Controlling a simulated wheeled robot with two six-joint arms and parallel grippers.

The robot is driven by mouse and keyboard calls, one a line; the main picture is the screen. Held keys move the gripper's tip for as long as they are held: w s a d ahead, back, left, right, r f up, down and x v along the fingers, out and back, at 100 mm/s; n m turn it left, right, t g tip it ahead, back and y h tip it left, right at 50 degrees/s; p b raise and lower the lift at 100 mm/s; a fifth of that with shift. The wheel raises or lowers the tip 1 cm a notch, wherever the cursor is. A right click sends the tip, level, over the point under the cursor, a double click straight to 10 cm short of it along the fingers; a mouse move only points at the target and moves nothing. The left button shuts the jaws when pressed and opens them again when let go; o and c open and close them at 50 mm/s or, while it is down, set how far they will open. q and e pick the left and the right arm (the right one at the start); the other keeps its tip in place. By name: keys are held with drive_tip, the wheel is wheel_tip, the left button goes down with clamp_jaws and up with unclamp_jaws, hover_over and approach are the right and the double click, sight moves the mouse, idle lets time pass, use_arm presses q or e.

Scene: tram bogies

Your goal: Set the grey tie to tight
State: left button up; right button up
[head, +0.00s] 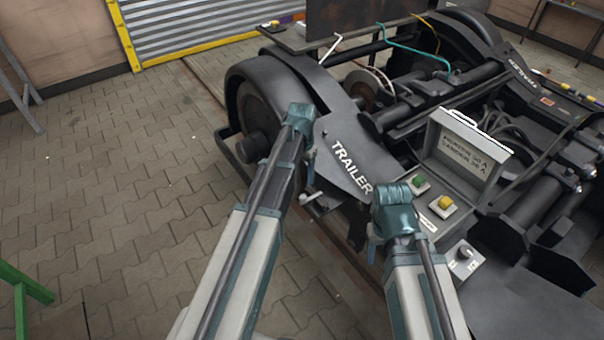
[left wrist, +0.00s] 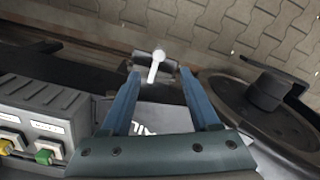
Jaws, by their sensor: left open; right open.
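A light grey lever with a rounded end (left wrist: 157,66), which looks like the grey tie, sits on a dark cylinder in the left wrist view. It also shows as a small pale bar in the head view (head: 312,199), at the frame's side below the TRAILER lettering. My left gripper (head: 310,172) is open just above it. In the left wrist view the two blue fingers of my left gripper (left wrist: 159,74) stand on either side of the lever, with gaps; I cannot tell its depth. My right gripper (head: 373,248) is open, mostly hidden by its wrist, beside the control box.
Paved floor (head: 120,170) is free at left; a green stand (head: 22,290) is at the edge.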

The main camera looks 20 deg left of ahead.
use_arm(q)
wheel_tip(320, 180, up, 3)
drive_tip(key=shift+r+p, duration=0.2)
drive_tip(key=shift+p, duration=0.95)
use_arm(e)
wheel_tip(320, 180, up, 3)
drive_tip(key=shift+r, duration=0.2)
use_arm(q)
drive_tip(key=s+d+y, duration=0.1)
drive_tip(key=s+d, duration=0.7)
drive_tip(key=s, duration=0.3)
drive_tip(key=s+d, duration=0.8)
drive_tip(key=s, duration=0.3)
wheel_tip(320, 180, up, 17)
drive_tip(key=w+p, duration=0.1)
drive_tip(key=p, duration=1.5)
drive_tip(key=shift+a+m+p, duration=0.2)
drive_tip(key=shift+m+p, duration=0.2)
use_arm(e)
wheel_tip(320, 180, up, 17)
drive_tip(key=shift+f, duration=0.1)
